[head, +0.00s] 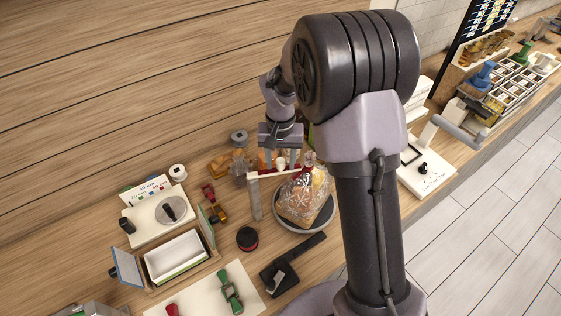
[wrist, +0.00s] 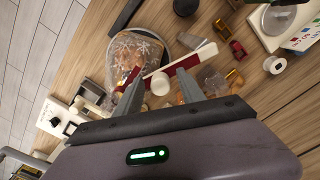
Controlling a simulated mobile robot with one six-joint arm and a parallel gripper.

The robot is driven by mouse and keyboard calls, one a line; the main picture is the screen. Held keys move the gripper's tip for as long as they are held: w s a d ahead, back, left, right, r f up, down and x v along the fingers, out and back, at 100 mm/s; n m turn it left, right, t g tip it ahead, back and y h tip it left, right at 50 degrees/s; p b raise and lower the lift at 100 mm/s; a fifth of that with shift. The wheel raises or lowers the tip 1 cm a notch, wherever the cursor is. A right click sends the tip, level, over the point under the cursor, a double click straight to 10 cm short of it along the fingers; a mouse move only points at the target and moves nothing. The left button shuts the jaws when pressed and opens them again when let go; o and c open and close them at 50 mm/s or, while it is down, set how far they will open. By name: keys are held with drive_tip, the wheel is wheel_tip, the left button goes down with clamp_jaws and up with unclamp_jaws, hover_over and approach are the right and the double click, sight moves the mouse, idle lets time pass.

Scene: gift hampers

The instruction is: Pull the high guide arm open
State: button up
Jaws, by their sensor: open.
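The high guide arm (head: 262,175) appears to be the white and red bar at the top of a grey post (head: 254,200). It also shows in the wrist view (wrist: 198,57), white on the right and dark red on the left, with a white round knob (wrist: 160,83) beside it. My gripper (head: 281,163) is open above the bar. In the wrist view my gripper (wrist: 159,72) has one finger on each side of the knob, with no visible grip. A wrapped hamper (head: 304,197) sits on a round grey plate (head: 297,229) beside the post. My arm hides part of the bench.
A white device with a grey disc (head: 172,209) and a white open box (head: 175,257) stand at left. A black and red roll (head: 247,238) and a black tape dispenser (head: 282,277) lie in front. Several small items crowd behind the post.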

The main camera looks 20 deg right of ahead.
drive_tip(key=shift+f, duration=0.2)
clamp_jaws()
idle(1.3)
